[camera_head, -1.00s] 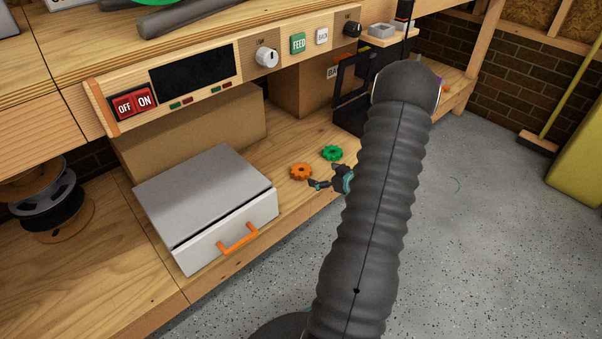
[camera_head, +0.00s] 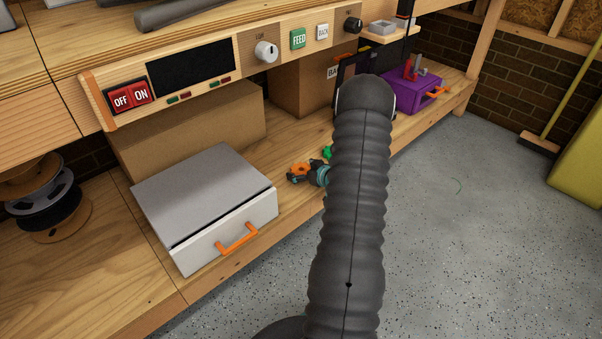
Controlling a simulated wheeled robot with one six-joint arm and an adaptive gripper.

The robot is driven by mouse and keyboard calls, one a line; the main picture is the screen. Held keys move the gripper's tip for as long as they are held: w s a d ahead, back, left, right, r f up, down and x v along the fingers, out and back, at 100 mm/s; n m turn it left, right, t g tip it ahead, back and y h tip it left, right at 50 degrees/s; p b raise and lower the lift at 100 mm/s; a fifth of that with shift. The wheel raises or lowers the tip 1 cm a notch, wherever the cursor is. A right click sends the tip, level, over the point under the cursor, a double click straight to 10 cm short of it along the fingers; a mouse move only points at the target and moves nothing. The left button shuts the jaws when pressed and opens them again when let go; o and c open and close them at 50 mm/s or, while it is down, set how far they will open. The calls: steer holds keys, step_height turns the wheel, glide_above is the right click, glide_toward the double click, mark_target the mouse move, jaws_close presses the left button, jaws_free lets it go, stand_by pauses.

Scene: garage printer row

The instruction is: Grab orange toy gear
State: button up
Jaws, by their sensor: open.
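The orange toy gear (camera_head: 296,169) lies on the lower wooden shelf, right of the white drawer box, partly covered by my gripper. My gripper (camera_head: 299,175) is open, with its dark fingers right at the gear. Whether the gear sits between the fingers or under them, I cannot tell. A green gear (camera_head: 327,152) lies just behind, mostly hidden by my gripper and arm.
The white box (camera_head: 205,195) with an orange handle stands left of the gripper. A purple box (camera_head: 418,92) with an orange handle stands further right on the shelf. A cardboard box (camera_head: 190,130) is behind. The control panel (camera_head: 205,68) overhangs the shelf.

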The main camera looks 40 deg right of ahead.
steer(key=c, duration=1.2)
